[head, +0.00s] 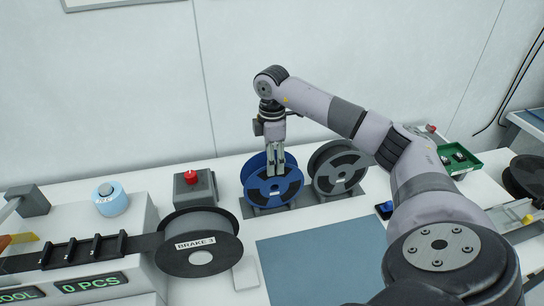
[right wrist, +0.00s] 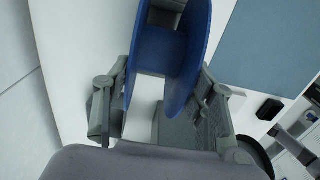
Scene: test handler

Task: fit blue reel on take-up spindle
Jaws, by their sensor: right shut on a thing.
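The blue reel (head: 259,186) stands upright in a grey holder on the white bench, with a pale label on its face. My right gripper (head: 275,168) comes down from above and is shut on the reel's upper part. In the right wrist view, the blue reel (right wrist: 188,62) lies between the two fingers of the gripper (right wrist: 155,110). I cannot make out a bare take-up spindle. My left gripper is not in view.
A grey reel (head: 338,160) stands close to the right of the blue one. A red button box (head: 193,188) and a light blue tape roll (head: 111,200) are to the left. A blue-grey mat (head: 315,260) lies clear in front. A green tray (head: 458,158) is at right.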

